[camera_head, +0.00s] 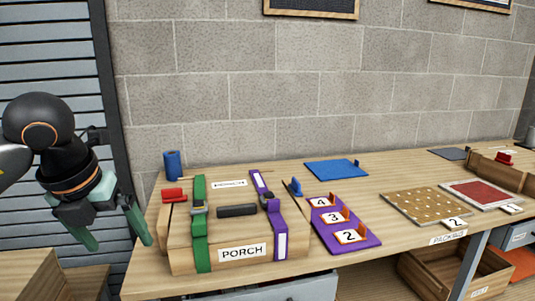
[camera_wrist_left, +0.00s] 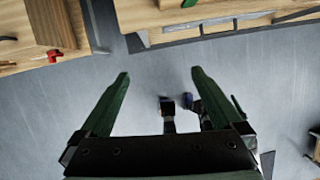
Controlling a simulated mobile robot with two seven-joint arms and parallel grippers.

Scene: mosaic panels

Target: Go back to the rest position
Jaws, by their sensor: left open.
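My left gripper (camera_head: 112,226) hangs at the left of the head view, left of the workbench's (camera_head: 345,270) left end. Its two green fingers are spread apart with nothing between them. In the left wrist view the open left gripper (camera_wrist_left: 158,88) is over grey floor, with dark parts showing beyond the fingers. My right gripper is not seen in the head view.
A wooden case labelled PORCH (camera_head: 242,254), with green and purple straps, stands at the bench's left end, near my left gripper. A purple numbered holder (camera_head: 340,243), blue mat (camera_head: 333,169) and mosaic panels (camera_head: 427,205) lie rightward. A wooden box (camera_head: 60,280) is below the gripper.

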